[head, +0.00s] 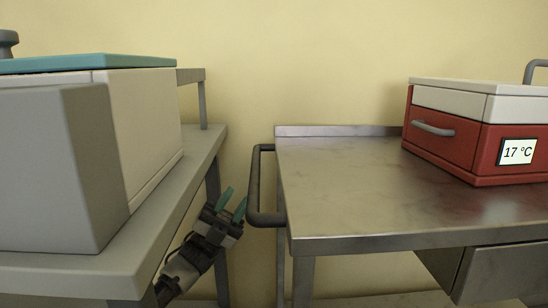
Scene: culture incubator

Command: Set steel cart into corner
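The steel cart (345,202) stands on the right, its metal top reaching close to the yellow wall. A dark handle (254,185) sticks out from its left side. My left gripper (233,203) is just left of the handle, in the gap between the cart and the grey bench. Its two green fingers are apart with nothing visible between them, and the handle bar appears beside them rather than between them. Whether a fingertip touches the handle cannot be told. My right gripper is not in view.
A red box with a white lid and a "17 °C" label (518,151) sits on the cart's right part. The grey bench (200,150) on the left carries a large pale box with a teal lid (85,63). The gap between bench and cart is narrow.

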